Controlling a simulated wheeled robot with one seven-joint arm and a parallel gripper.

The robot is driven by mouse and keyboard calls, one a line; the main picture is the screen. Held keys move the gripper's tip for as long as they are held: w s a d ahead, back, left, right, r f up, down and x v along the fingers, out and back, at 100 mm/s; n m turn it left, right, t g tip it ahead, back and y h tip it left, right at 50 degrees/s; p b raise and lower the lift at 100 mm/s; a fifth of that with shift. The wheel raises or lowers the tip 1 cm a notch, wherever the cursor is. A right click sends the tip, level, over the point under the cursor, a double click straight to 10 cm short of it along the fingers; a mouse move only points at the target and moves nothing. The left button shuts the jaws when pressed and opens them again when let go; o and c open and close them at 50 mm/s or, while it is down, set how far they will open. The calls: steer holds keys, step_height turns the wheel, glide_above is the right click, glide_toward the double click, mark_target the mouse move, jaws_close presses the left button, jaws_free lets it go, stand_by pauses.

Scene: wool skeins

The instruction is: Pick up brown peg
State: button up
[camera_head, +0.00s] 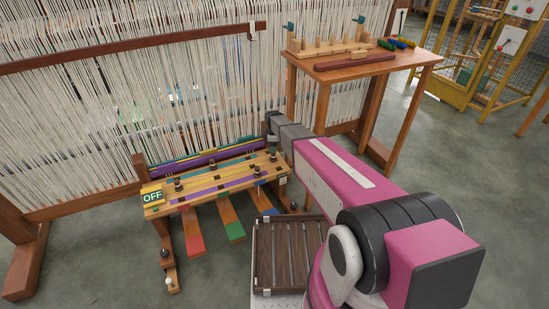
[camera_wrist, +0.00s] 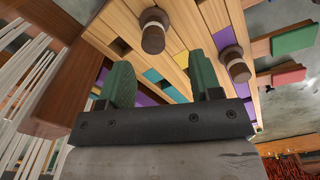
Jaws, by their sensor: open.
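Several brown pegs stand on the striped wooden board (camera_head: 200,190) of the low bench. In the wrist view one brown peg (camera_wrist: 153,38) with a pale band is at the top, above and between my fingers. A second brown peg (camera_wrist: 235,64) is right of my right finger. In the head view small dark pegs show on the board, one at the left (camera_head: 177,185) and one at the right (camera_head: 257,172). My gripper (camera_wrist: 161,83) has two green fingers spread apart with nothing between them. In the head view its fingers are hidden; I cannot tell which peg is the task's.
A loom with pale threads (camera_head: 90,110) stands behind the bench. A green OFF sign (camera_head: 152,197) is at the board's left end, and coloured pedals (camera_head: 230,222) hang in front. A wooden table (camera_head: 345,68) stands behind right.

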mark_target(273, 156)
step_height(273, 156, down, 3)
steer(key=shift+w+f, duration=0.25)
steer(key=shift+f, duration=0.3)
steer(key=shift+w+d+f, duration=0.1)
steer(key=shift+w+f, duration=0.05)
steer(key=shift+f, duration=1.8)
steer(key=c, duration=1)
